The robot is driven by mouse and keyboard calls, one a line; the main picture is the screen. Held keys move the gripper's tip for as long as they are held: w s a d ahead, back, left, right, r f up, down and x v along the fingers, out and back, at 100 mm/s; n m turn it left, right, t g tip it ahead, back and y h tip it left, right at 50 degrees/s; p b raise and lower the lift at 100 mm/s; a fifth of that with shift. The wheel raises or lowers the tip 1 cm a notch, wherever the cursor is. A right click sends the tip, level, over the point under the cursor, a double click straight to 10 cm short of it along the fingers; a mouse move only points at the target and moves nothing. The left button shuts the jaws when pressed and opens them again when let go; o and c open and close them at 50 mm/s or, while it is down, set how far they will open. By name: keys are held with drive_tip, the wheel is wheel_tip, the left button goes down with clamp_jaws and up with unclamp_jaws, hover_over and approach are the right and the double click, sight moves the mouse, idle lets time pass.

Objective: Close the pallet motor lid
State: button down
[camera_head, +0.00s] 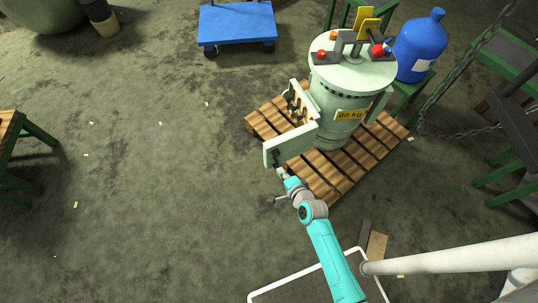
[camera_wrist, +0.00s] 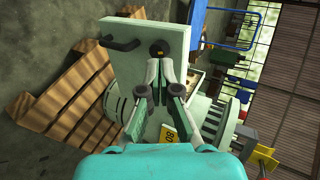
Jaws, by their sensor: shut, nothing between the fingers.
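The motor (camera_head: 345,100) is a pale green upright cylinder with a yellow "80 KG" label, standing on a wooden pallet. Its flat pale green lid (camera_head: 291,145) stands open, sticking out to the left, with the inner parts exposed behind it. In the wrist view the lid (camera_wrist: 175,30) fills the upper middle, with a black handle (camera_wrist: 120,44) on its left. My gripper (camera_head: 279,170) is at the lid's near left end. In the wrist view my gripper (camera_wrist: 161,58) is shut and empty, its tips in front of a dark round knob; I cannot tell whether they touch.
The pallet (camera_head: 335,185) extends in front of the motor. A blue cart (camera_head: 237,24) stands at the back. A blue bottle (camera_head: 419,50) stands on a green stand behind right, and a chain (camera_head: 465,70) hangs at right. The floor to the left is mostly clear.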

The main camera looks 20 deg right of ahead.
approach(267, 152)
drive_tip(key=x, duration=0.5)
drive_tip(key=shift+w+f, duration=0.1)
drive_tip(key=shift+f, duration=0.15)
drive_tip(key=shift+w+a, duration=0.1)
drive_tip(key=shift+w, duration=0.55)
